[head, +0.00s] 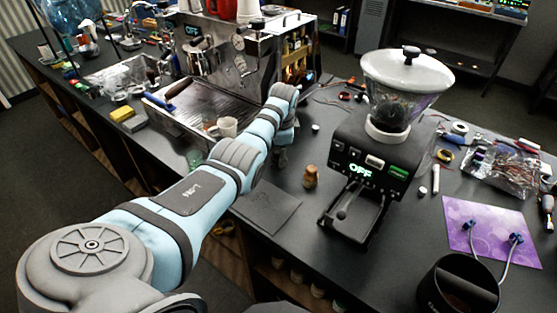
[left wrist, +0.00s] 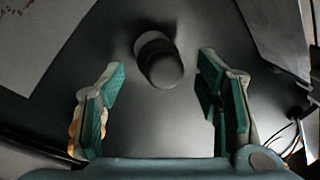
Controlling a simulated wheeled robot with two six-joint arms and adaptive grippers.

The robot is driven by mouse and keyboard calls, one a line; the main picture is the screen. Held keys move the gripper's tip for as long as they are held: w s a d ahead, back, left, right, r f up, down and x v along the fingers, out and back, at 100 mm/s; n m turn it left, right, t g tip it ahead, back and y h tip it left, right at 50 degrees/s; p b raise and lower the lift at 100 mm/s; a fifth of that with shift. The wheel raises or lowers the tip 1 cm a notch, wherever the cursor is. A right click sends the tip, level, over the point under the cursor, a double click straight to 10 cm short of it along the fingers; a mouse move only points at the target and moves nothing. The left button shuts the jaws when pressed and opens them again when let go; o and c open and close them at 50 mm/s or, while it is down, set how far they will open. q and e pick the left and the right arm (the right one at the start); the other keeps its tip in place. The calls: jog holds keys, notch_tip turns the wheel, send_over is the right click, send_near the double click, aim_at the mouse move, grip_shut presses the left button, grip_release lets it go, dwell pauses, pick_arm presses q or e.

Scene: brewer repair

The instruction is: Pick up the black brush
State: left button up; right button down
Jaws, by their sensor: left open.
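My left gripper (head: 281,158) reaches down over the black counter, between the espresso machine and the grinder. In the left wrist view, its two green-padded fingers (left wrist: 162,68) are open and apart. A short dark round-topped object (left wrist: 160,62) stands between them, with a clear gap on each side. It fits the black brush, but only its top and part of its side show, and no bristles can be seen. In the head view my arm and gripper hide that spot. My right gripper is not in view.
The grinder (head: 374,150) stands right of my gripper. A small wooden-coloured piece (head: 310,177) and a dark mat (head: 266,207) lie in front. The espresso machine (head: 235,60) stands behind, with a cup (head: 227,127) left of my arm. A purple mat (head: 490,228) lies at right.

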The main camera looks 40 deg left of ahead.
aim_at(278, 151)
pick_arm(q)
jog(key=shift+a+f, duration=0.15)
jog(key=shift+f, duration=0.55)
jog(key=shift+s+a+r, duration=0.1)
jog(key=shift+r, duration=0.05)
jog(key=shift+c, duration=1.1)
jog(key=c, duration=1)
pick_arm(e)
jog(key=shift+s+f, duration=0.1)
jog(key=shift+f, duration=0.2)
pick_arm(q)
jog(key=shift+c, duration=0.2)
jog(key=w+a+v, duration=0.1)
jog(key=v, duration=0.8)
jog(key=w+a+r+p+v, duration=0.1)
jog(key=a+v, duration=0.1)
jog(key=v, duration=0.8)
jog(key=shift+w+r, duration=0.25)
jog(key=shift+w, duration=0.05)
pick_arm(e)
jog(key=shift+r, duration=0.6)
